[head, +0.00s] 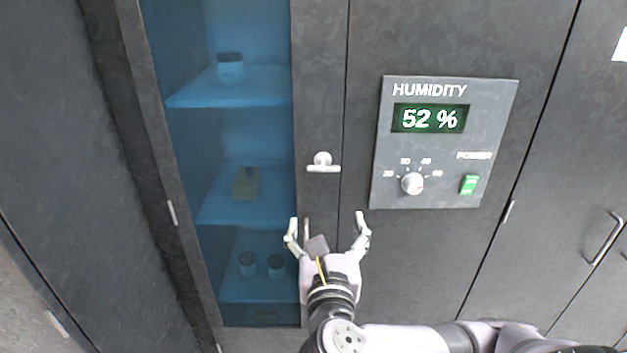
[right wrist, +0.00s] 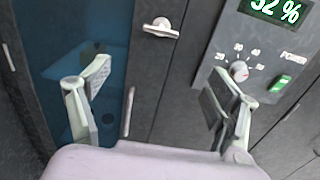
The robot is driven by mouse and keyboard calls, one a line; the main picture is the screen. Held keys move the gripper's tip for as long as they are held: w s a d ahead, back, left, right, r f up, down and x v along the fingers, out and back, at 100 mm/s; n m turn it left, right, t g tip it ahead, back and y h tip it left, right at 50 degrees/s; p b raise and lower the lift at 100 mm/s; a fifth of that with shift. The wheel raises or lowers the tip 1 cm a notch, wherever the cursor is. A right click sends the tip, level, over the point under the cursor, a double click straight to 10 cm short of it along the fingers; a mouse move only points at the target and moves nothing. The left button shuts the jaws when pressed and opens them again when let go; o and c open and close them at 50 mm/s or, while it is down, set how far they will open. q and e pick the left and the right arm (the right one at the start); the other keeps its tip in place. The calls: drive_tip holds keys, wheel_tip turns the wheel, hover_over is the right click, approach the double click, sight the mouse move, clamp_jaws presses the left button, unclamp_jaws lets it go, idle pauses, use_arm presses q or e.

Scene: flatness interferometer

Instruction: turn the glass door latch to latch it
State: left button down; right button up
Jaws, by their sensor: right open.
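The glass door latch (head: 323,163) is a small white turn handle on the door frame, just right of the blue glass door (head: 215,215). Its bar lies about horizontal. It also shows in the right wrist view (right wrist: 160,28), above and ahead of the fingers. My right gripper (head: 327,232) is open and empty, below the latch and apart from it. A slim vertical handle (right wrist: 128,112) stands on the door frame between the fingers in the right wrist view; in the head view it is partly hidden by the gripper. My left gripper is not in view.
A humidity panel (head: 447,190) with a "52 %" display, a knob (head: 412,183) and a green power switch (head: 469,184) sits right of the latch. Behind the glass, shelves hold several small containers. A cabinet handle (head: 602,239) sticks out at far right. The surface around the latch is clear.

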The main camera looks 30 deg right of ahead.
sight(324, 170)
drive_tip(key=p+x, duration=0.3)
drive_tip(key=x, duration=1.4)
drive_tip(key=shift+s+d+r, duration=0.15)
drive_tip(key=shift+r, duration=0.05)
drive_tip(key=shift+w+d, duration=0.15)
drive_tip(key=shift+w, duration=0.1)
drive_tip(key=c, duration=1.1)
